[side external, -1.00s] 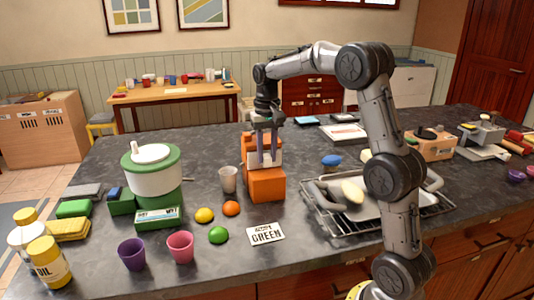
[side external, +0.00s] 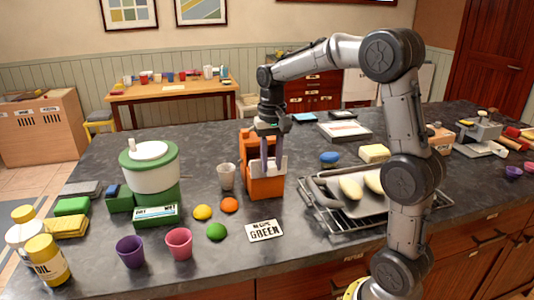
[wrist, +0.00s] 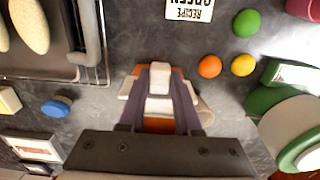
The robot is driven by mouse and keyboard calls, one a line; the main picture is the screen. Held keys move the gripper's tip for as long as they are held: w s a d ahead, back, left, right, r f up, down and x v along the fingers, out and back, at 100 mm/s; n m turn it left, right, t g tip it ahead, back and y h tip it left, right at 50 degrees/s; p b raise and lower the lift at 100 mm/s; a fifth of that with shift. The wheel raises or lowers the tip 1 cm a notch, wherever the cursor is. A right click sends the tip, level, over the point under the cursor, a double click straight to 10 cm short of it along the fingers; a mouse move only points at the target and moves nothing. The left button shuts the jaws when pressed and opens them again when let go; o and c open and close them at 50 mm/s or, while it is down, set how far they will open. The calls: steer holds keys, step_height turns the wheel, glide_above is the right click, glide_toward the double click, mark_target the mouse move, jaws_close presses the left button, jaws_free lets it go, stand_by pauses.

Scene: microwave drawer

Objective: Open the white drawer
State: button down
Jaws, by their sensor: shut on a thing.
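The white drawer (side external: 279,164) is in the small orange cabinet (side external: 266,187) on the dark counter. My gripper (side external: 266,170) is above and in front of it, with its purple fingers pointing down. In the wrist view, my gripper (wrist: 160,72) is shut on the white handle (wrist: 159,76) of the drawer. The white drawer front (wrist: 127,88) shows beside the fingers, with orange cabinet surface behind it. The fingers hide much of the drawer, and I cannot tell how far it stands out.
A grey cup (side external: 227,177) stands close left of the cabinet. Orange, yellow and green balls and a sign (side external: 265,230) lie in front. A tray on a wire rack (side external: 350,205) is at the right. A green and white container (side external: 151,170) stands at the left.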

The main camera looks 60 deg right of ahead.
steer(key=shift+s+a+r, duration=0.1)
steer(key=shift+s+a, duration=0.8)
steer(key=c, duration=0.6)
jaws_free()
step_height(320, 180, up, 14)
